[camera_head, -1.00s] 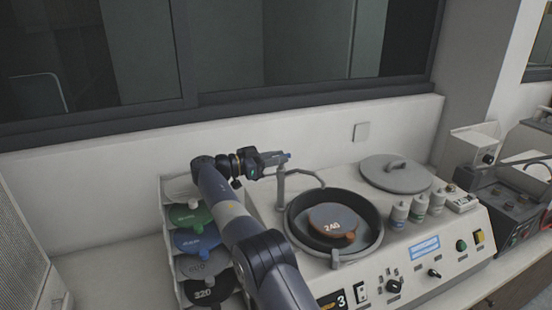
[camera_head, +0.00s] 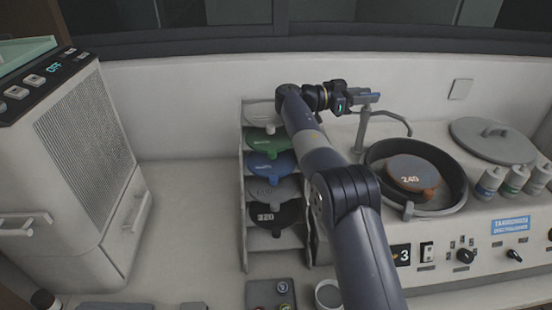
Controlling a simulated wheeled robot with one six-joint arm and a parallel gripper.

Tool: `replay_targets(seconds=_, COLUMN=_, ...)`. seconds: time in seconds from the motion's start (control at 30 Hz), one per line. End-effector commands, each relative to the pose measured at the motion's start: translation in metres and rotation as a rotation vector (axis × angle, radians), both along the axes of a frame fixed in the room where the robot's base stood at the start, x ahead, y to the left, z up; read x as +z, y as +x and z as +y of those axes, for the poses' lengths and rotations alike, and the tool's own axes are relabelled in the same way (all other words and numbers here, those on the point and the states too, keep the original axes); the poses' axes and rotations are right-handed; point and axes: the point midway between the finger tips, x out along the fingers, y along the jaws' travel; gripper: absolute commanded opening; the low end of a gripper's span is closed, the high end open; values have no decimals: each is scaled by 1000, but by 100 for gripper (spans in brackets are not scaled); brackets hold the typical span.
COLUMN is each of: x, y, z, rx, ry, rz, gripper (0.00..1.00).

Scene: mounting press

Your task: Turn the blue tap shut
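The tap is a grey post (camera_head: 362,134) with a curved spout that reaches right over the polishing bowl (camera_head: 458,178). At its top is a small bluish lever-like part (camera_head: 371,97), pointing right. My gripper (camera_head: 359,97) is at the top of the post, right beside this part and seemingly touching it. The fingers are small and blend with the tap top, so I cannot tell whether they are closed on it. No water is visible from the spout.
An orange-brown disc marked 240 (camera_head: 412,173) sits in the bowl. A rack of coloured discs (camera_head: 244,190) stands left of the machine. Several bottles (camera_head: 513,179) and a grey lid (camera_head: 487,137) are at right. A large white unit (camera_head: 80,150) stands at far left.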

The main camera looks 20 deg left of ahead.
Motion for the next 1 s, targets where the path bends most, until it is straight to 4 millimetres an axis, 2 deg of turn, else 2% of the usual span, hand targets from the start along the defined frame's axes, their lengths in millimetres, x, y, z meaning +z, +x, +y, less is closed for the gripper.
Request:
replay_targets(seconds=0.07, x=-6, y=-1, z=0, rx=22, ry=0, rz=-1, gripper=32)
replay_targets(seconds=0.57, x=-5, y=-3, z=-2, rx=192, ry=2, rz=-1, gripper=32)
replay_targets(seconds=1.0, x=1, y=-7, z=-6, rx=446, ry=0, rz=0, gripper=32)
